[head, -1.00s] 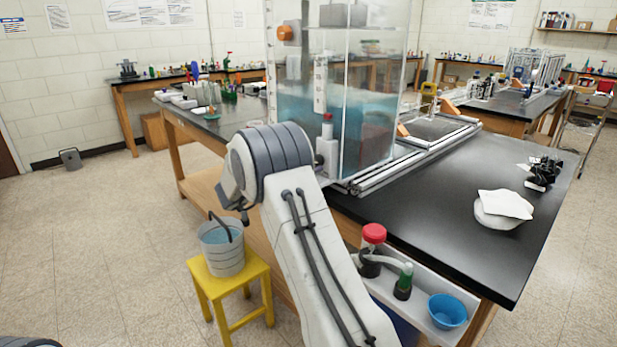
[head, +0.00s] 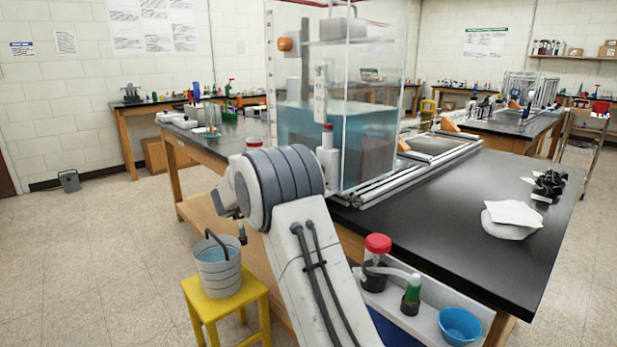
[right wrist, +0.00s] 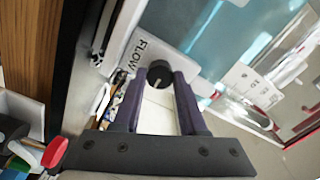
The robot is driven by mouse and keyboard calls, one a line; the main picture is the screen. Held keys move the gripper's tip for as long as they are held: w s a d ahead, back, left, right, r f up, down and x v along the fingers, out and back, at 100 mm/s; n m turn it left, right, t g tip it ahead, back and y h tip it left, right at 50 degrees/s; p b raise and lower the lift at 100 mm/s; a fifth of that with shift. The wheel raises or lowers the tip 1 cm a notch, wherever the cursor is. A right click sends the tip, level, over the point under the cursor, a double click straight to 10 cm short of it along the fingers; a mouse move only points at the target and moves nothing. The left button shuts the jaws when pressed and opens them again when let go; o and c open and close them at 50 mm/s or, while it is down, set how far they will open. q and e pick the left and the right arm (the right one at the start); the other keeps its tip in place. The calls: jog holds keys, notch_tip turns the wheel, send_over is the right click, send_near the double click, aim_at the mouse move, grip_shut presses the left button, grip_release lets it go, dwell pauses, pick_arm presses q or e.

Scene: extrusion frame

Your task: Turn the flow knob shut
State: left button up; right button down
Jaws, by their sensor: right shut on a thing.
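The flow knob (right wrist: 157,76) is a dark round knob with a pale mark line. It sits beside a white plate (right wrist: 150,48) lettered FLOW in the right wrist view. My right gripper (right wrist: 160,80) has its two purple fingers shut on the knob, one on each side. In the head view my right arm fills the middle and hides the knob and the right fingers. The clear tank (head: 340,165) holds blue water and stands on the dark bench behind my arm. My left gripper is not in view.
A bucket (head: 218,270) of water stands on a yellow stool (head: 232,302) left of my arm. A red-capped jar (head: 376,255) and a blue bowl (head: 460,325) sit on a low white shelf.

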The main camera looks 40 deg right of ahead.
jog(key=shift+f, duration=0.1)
jog(key=shift+c, duration=2.2)
grip_release()
jog(key=shift+a, duration=0.15)
jog(key=a, duration=1)
jog(key=shift+s, duration=0.45)
jog(key=shift+a, duration=0.1)
